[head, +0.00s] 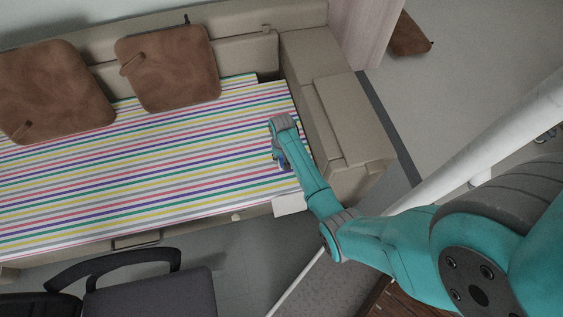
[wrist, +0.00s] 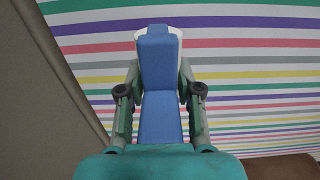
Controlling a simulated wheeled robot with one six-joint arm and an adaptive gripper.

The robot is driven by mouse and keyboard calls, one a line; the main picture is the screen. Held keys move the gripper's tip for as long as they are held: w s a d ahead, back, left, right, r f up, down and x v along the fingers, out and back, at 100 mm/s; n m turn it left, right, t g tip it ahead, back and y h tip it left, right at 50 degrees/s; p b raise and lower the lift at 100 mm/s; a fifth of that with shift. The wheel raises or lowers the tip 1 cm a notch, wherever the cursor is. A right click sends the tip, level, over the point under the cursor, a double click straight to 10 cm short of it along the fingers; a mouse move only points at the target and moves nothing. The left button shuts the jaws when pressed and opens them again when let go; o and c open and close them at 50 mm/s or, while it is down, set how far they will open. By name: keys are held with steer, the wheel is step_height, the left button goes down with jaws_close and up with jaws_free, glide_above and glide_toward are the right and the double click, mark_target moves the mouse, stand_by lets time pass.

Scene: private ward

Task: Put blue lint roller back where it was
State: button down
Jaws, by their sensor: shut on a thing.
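The blue lint roller (wrist: 160,55) is between the two fingers of my gripper (wrist: 160,82) in the wrist view. It has a blue body with a white rim at its far end. My gripper is shut on it. In the head view my gripper (head: 279,157) is over the right end of the striped sofa seat (head: 190,165), near the armrest. Only a small bit of blue shows there, as my arm hides most of the roller. I cannot tell whether the roller touches the seat.
Two brown cushions (head: 55,90) (head: 168,65) lie along the sofa back. The sofa armrest (head: 345,115) is right of my gripper. A white flat thing (head: 289,206) is at the seat's front edge. A dark chair (head: 150,292) stands in front. The middle of the seat is clear.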

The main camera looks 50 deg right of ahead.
mark_target(281, 162)
steer(key=shift+f, duration=1.9)
steer(key=shift+f, duration=0.1)
steer(key=c, duration=0.8)
jaws_free()
step_height(281, 162, up, 12)
steer(key=shift+r, duration=0.15)
